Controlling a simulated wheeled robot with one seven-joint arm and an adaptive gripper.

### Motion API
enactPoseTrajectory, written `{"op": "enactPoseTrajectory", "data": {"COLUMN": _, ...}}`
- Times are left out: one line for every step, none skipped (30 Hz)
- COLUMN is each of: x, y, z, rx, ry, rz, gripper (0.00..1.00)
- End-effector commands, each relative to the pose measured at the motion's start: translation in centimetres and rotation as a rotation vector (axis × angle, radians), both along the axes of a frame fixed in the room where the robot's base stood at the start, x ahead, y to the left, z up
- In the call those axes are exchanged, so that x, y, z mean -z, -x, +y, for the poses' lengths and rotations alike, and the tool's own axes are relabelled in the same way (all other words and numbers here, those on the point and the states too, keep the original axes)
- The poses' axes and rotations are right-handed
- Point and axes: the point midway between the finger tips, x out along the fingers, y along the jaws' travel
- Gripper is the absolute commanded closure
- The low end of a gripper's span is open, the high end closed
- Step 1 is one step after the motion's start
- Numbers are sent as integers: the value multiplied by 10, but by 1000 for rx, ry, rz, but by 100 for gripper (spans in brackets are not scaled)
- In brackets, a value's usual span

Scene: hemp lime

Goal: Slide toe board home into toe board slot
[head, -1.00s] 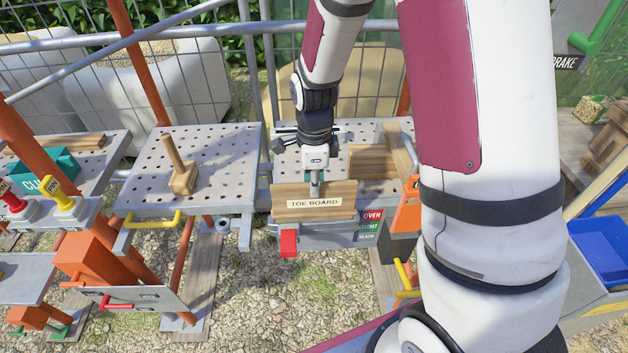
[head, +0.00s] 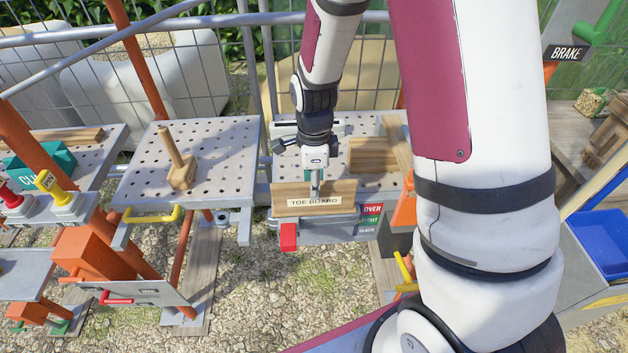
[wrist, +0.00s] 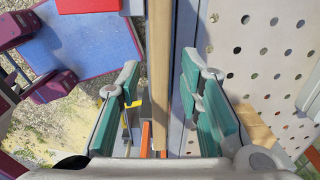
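The toe board (head: 285,200) is a wooden plank with a TOE BOARD label. It stands on edge along the front of the right perforated platform (head: 335,165), above a grey bracket (head: 335,231). In the wrist view the board (wrist: 160,70) is a narrow strip between the green finger pads of my gripper (wrist: 160,100). Gaps show on both sides, so the gripper is open around it. The slot and the board's lower edge are hidden, so I cannot tell how deep it sits.
Wooden blocks (head: 375,153) lie on the platform behind. Another platform (head: 215,155) with a wooden peg stands left. An orange part (head: 404,208) is close on the right.

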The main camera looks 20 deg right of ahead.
Motion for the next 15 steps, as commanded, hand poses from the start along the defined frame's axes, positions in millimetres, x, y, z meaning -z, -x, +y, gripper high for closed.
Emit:
{"op": "enactPoseTrajectory", "data": {"x": 0, "y": 0, "z": 0, "rx": 0, "ry": 0, "rz": 0, "gripper": 64}}
{"op": "enactPoseTrajectory", "data": {"x": 0, "y": 0, "z": 0, "rx": 0, "ry": 0, "rz": 0, "gripper": 64}}
{"op": "enactPoseTrajectory", "data": {"x": 0, "y": 0, "z": 0, "rx": 0, "ry": 0, "rz": 0, "gripper": 64}}
{"op": "enactPoseTrajectory", "data": {"x": 0, "y": 0, "z": 0, "rx": 0, "ry": 0, "rz": 0, "gripper": 64}}
{"op": "enactPoseTrajectory", "data": {"x": 0, "y": 0, "z": 0, "rx": 0, "ry": 0, "rz": 0, "gripper": 64}}
{"op": "enactPoseTrajectory", "data": {"x": 0, "y": 0, "z": 0, "rx": 0, "ry": 0, "rz": 1, "gripper": 64}}
{"op": "enactPoseTrajectory", "data": {"x": 0, "y": 0, "z": 0, "rx": 0, "ry": 0, "rz": 1, "gripper": 64}}
{"op": "enactPoseTrajectory", "data": {"x": 0, "y": 0, "z": 0, "rx": 0, "ry": 0, "rz": 1, "gripper": 64}}
{"op": "enactPoseTrajectory", "data": {"x": -2, "y": 0, "z": 0, "rx": 0, "ry": 0, "rz": 0, "gripper": 64}}
{"op": "enactPoseTrajectory", "data": {"x": -4, "y": 0, "z": 0, "rx": 0, "ry": 0, "rz": 0, "gripper": 64}}
{"op": "enactPoseTrajectory", "data": {"x": -6, "y": 0, "z": 0, "rx": 0, "ry": 0, "rz": -1, "gripper": 64}}
{"op": "enactPoseTrajectory", "data": {"x": -10, "y": -1, "z": 0, "rx": 0, "ry": 1, "rz": -3, "gripper": 64}}
{"op": "enactPoseTrajectory", "data": {"x": -15, "y": -1, "z": 0, "rx": -1, "ry": 0, "rz": -4, "gripper": 64}}
{"op": "enactPoseTrajectory", "data": {"x": -19, "y": -1, "z": 0, "rx": -1, "ry": 0, "rz": -4, "gripper": 64}}
{"op": "enactPoseTrajectory", "data": {"x": -27, "y": -1, "z": 0, "rx": -1, "ry": 1, "rz": -5, "gripper": 64}}
